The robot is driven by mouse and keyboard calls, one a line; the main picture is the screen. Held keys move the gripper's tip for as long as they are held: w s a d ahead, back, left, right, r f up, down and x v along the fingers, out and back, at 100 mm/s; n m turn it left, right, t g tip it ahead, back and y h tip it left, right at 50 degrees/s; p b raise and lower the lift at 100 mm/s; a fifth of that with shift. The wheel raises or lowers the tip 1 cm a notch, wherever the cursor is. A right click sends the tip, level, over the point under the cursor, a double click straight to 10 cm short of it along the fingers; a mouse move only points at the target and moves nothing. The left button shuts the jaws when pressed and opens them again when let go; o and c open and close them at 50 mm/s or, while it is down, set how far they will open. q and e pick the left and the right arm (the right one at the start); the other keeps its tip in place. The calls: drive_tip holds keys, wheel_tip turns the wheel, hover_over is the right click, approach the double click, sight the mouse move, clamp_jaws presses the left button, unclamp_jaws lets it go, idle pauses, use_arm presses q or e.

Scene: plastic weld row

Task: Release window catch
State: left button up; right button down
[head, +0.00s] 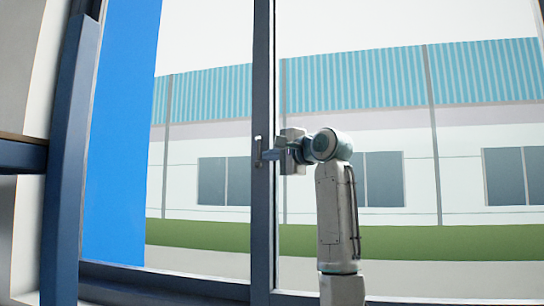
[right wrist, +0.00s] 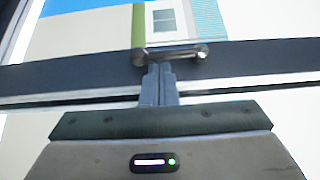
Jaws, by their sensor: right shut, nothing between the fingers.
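The window catch (head: 257,145) is a small metal lever on the dark blue upright frame bar (head: 262,70) in the head view. In the right wrist view the catch (right wrist: 182,52) is a silver bar with rounded ends lying across the dark frame. My right gripper (head: 265,155) reaches the catch from the right in the head view. Its two fingers (right wrist: 158,70) are shut together and empty, with their tips at the catch's lever near its left end; I cannot tell whether they touch it. My left gripper is not in view.
A blue upright post (head: 70,150) and a ledge (head: 22,155) stand at the left. The window's lower rail (head: 165,280) runs along the bottom. Beyond the glass are a pale building (head: 350,130) and grass (head: 400,240).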

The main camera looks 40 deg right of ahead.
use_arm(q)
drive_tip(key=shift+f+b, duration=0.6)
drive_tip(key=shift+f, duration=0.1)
use_arm(e)
drive_tip(key=shift+a+f+t, duration=0.15)
drive_tip(key=shift+f+t, duration=0.05)
drive_tip(key=shift+t, duration=0.1)
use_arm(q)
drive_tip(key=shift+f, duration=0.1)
use_arm(e)
drive_tip(key=shift+w+m, duration=0.1)
drive_tip(key=shift+m, duration=0.2)
